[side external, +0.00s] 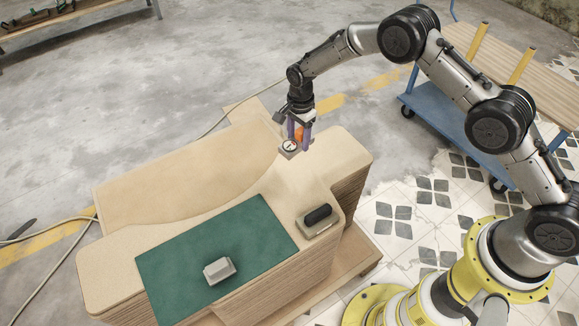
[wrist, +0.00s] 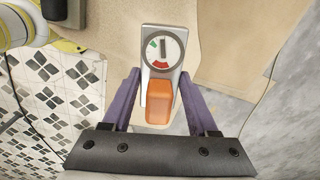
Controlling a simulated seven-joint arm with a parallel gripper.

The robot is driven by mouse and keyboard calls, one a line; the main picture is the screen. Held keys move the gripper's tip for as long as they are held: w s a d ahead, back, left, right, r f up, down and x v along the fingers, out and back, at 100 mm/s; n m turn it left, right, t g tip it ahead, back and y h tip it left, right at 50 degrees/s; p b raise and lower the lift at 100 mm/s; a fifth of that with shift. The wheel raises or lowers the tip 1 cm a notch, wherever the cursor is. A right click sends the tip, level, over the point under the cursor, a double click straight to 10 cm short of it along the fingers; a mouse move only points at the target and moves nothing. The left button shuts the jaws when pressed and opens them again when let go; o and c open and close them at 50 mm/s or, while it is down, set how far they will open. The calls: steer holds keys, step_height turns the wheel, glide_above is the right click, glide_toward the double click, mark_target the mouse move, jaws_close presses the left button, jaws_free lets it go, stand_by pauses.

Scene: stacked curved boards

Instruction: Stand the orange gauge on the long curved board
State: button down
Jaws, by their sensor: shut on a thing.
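The gauge (wrist: 160,50) has a pale metal body, a round white dial with green and red marks, and an orange block (wrist: 159,101). My gripper (wrist: 160,76) has its purple fingers on both sides of the gauge and is shut on it. In the side external view the gauge (side external: 289,147) and my gripper (side external: 298,142) are over the far right part of the long curved board (side external: 266,185), which is pale wood with a wavy edge. I cannot tell whether the gauge's base touches the board.
A green mat (side external: 190,248) lies on the near side, with a grey block (side external: 219,270) on it. A block with a black top (side external: 319,216) sits at the near right edge. A blue cart (side external: 450,125) stands behind. The tan surface at left (side external: 170,175) is clear.

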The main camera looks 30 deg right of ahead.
steer(key=m, duration=0.2)
glide_above(320, 154)
steer(key=a, duration=0.1)
step_height(320, 154, down, 4)
steer(key=shift+d, duration=0.55)
steer(key=shift+f, duration=3.45)
steer(key=shift+f, duration=0.5)
steer(key=shift+c, duration=0.5)
jaws_free()
